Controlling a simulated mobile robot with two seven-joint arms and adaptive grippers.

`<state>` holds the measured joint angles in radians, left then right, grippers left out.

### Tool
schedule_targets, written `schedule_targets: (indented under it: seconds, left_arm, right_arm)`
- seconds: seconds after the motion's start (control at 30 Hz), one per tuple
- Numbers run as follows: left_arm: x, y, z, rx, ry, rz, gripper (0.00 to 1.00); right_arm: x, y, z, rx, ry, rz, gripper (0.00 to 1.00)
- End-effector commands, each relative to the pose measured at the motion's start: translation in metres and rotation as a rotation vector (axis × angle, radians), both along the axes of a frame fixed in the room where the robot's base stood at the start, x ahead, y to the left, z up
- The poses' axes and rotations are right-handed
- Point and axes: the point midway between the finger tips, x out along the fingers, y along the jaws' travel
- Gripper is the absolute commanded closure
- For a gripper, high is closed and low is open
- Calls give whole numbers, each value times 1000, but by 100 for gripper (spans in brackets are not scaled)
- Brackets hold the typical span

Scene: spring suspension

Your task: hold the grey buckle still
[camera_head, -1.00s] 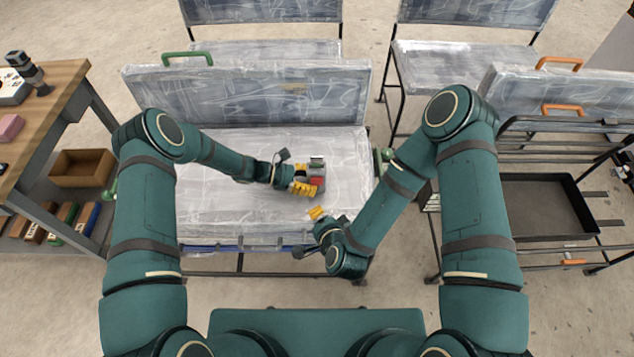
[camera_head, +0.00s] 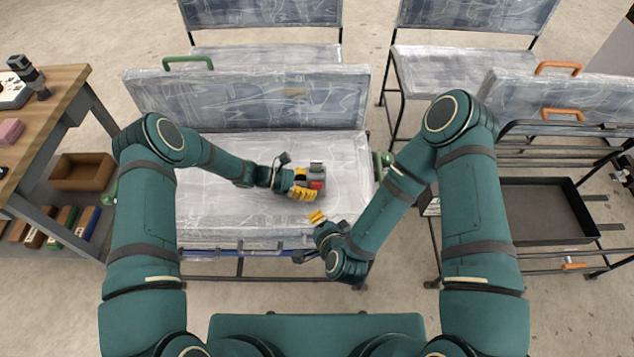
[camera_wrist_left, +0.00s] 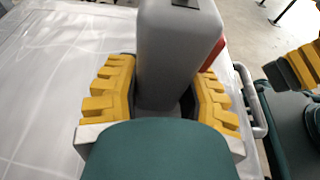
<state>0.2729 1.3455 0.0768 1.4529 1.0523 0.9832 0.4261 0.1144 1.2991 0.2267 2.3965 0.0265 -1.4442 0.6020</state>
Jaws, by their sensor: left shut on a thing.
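The grey buckle (camera_head: 316,169) stands over the plastic-wrapped seat, with a red part (camera_head: 317,185) on its side. My left gripper (camera_head: 304,187) has its yellow fingers closed around the buckle. In the left wrist view, the grey buckle body (camera_wrist_left: 178,60) rises between the two yellow fingers of my left gripper (camera_wrist_left: 165,100), and the red part (camera_wrist_left: 214,55) shows at its right edge. The buckle's lower end is hidden behind the gripper. My right gripper (camera_head: 317,217) is near the seat's front edge, close to the buckle but apart from it; its finger opening is unclear.
The wrapped seat (camera_head: 225,160) has clear room left of the buckle, with a wrapped backrest (camera_head: 245,98) behind it. A wooden bench (camera_head: 60,90) stands at the left, above a brown box (camera_head: 82,171). A rack with a black tray (camera_head: 545,210) stands at the right.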

Motion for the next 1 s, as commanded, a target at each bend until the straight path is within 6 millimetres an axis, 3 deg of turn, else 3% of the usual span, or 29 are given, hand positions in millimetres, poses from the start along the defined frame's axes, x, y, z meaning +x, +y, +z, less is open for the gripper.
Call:
schedule_targets:
  seconds: [0.03,0.07,0.13,0.57,1.0]
  left_arm:
    - [0,0,-1,2,0,0,100]
    - [0,0,-1,2,0,0,53]
    - [0,0,-1,2,0,0,29]
    - [0,7,2,1,-1,1,28]
    - [0,85,26,2,-1,3,28]
  right_arm:
    - [0,0,0,0,0,0,100]
    - [0,0,0,0,0,0,100]
    - [0,0,0,0,0,0,100]
    - [0,0,0,0,0,0,100]
    - [0,0,0,0,0,0,100]
